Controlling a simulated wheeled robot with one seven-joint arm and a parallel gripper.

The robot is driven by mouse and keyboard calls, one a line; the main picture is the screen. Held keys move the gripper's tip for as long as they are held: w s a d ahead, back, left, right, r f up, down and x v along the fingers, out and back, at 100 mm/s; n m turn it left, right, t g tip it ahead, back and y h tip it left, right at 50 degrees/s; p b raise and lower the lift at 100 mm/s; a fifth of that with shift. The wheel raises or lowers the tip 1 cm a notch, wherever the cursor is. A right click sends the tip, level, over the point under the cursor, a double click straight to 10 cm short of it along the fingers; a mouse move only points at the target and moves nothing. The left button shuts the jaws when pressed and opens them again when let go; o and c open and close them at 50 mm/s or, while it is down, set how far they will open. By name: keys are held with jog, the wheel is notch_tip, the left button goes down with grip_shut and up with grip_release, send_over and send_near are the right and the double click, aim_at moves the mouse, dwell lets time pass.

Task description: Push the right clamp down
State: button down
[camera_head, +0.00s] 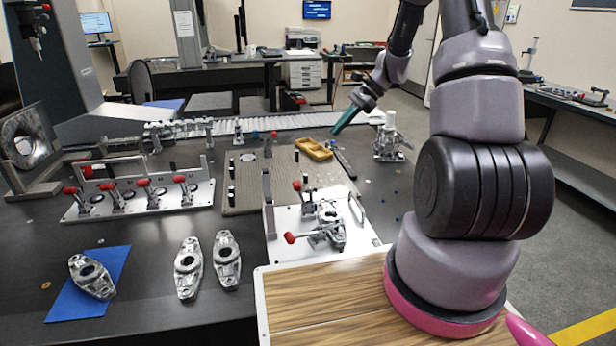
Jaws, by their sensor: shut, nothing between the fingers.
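A white fixture plate (370,236) in the middle of the table holds a metal casting (330,232). A red-handled toggle clamp (298,187) stands upright at the back of this plate. A second red-handled clamp (291,238) at the front has its handle lying nearly level, pointing left. I cannot tell for sure which of these is the right clamp. My gripper (341,126), with green fingers, is shut and empty. It appears above and behind the fixture, apart from both clamps, pointing down and left.
A plate (78,214) with several red-handled clamps stands at the left. Loose castings (188,268) lie in front, one on a blue sheet (62,305). A yellow tray (314,149) lies behind the fixture. A metal device (388,140) stands right of my gripper. A wood-topped surface (310,300) is in front.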

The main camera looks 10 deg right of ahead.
jog(key=w+d+f+m+y, duration=0.2)
jog(key=w+f+m, duration=0.1)
jog(key=f, duration=0.6)
send_over(300, 193)
jog(key=d, duration=0.3)
notch_tip(300, 193, down, 9)
jog(key=shift+w+a+f, duration=0.15)
jog(key=shift+w, duration=0.2)
jog(key=shift+a, duration=0.1)
